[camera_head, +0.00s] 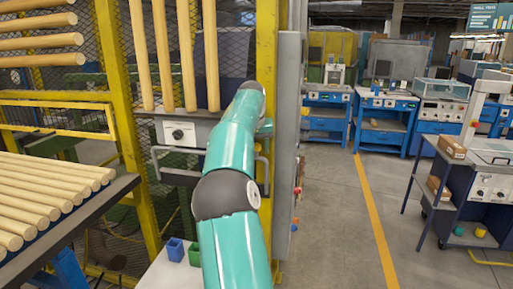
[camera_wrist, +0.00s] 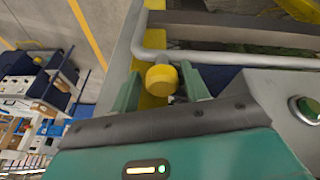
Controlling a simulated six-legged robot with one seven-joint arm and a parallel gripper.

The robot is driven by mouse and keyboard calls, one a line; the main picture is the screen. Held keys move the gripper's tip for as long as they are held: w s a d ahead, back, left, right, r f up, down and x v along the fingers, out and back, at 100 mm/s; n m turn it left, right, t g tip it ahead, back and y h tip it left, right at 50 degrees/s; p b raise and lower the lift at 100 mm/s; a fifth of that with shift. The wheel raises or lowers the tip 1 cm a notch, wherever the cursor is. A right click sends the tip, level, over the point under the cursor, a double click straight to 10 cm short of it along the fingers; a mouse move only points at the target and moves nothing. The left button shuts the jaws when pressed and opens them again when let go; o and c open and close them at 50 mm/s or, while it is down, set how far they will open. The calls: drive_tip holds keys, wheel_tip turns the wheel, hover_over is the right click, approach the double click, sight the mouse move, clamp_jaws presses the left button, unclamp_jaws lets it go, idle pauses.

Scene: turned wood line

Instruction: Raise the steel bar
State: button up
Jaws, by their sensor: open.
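The steel bar (camera_head: 176,149) is a bent grey tube in front of the yellow mesh guard. In the head view my arm covers its middle, and a bent end shows on each side. In the wrist view the bar (camera_wrist: 235,60) runs across the upper right and bends upward at its left end. My gripper (camera_wrist: 161,74) is open, its two teal fingers pointing toward the bar. A yellow round-ended knob (camera_wrist: 161,80) shows between the fingers, near the bar's bend; whether a finger touches it I cannot tell. The head view hides my fingers behind the arm.
A grey control box (camera_head: 185,132) with a dark knob sits behind the bar; a green button (camera_wrist: 307,109) shows in the wrist view. A rack of wooden rods (camera_head: 50,195) stands at left. Small blue and green bins (camera_head: 175,249) sit below. Open floor (camera_head: 335,220) lies right.

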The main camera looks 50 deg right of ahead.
drive_tip(key=shift+o, duration=0.2)
drive_tip(key=shift+a+r, duration=0.1)
drive_tip(key=v, duration=1.3)
drive_tip(key=shift+a+r, duration=0.2)
drive_tip(key=shift+r, duration=0.1)
drive_tip(key=shift+a, duration=0.1)
